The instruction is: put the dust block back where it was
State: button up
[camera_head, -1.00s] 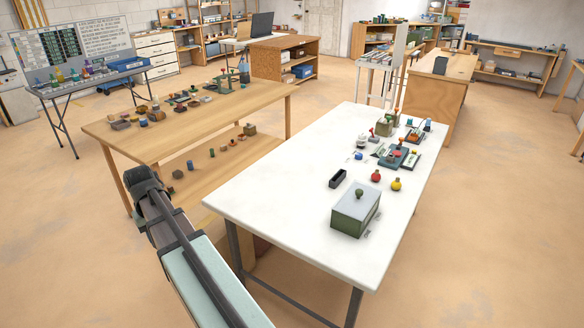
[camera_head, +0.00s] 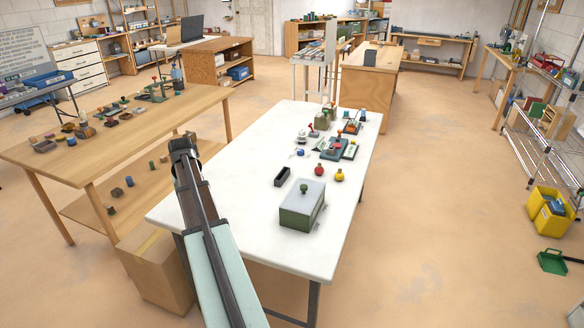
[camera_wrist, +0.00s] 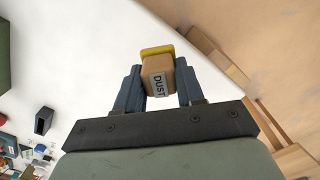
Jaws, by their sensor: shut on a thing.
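The dust block (camera_wrist: 157,80) is a brown block with a yellow end and a pale label reading "DUST". In the wrist view it sits between the two fingers of my gripper (camera_wrist: 159,88), which is shut on it. In the head view my gripper (camera_head: 181,148) is over the left edge of the white table (camera_head: 235,180), and the block cannot be made out there. The wrist view shows the white table (camera_wrist: 75,50) to the left of the block and the tan floor to the right.
A wooden table (camera_head: 130,140) with many small items stands left. A cardboard box (camera_head: 155,265) is on the floor below.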

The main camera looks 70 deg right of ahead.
jog(key=s+d+m, duration=0.2)
jog(key=s+d, duration=0.4)
jog(key=d, duration=0.7)
jog(key=s+d+m, duration=0.2)
jog(key=s+d, duration=0.4)
jog(key=d, duration=0.7)
jog(key=s+d+m, duration=0.2)
jog(key=s+d, duration=0.4)
jog(key=d, duration=0.7)
jog(key=w+d+m, duration=0.3)
jog(key=d, duration=1.1)
notch_tip(320, 180, down, 10)
jog(key=shift+d+r, duration=0.1)
jog(key=shift+r, duration=0.1)
jog(key=shift+f, duration=0.15)
jog(key=o, duration=1)
jog(key=shift+r, duration=0.2)
notch_tip(320, 180, up, 12)
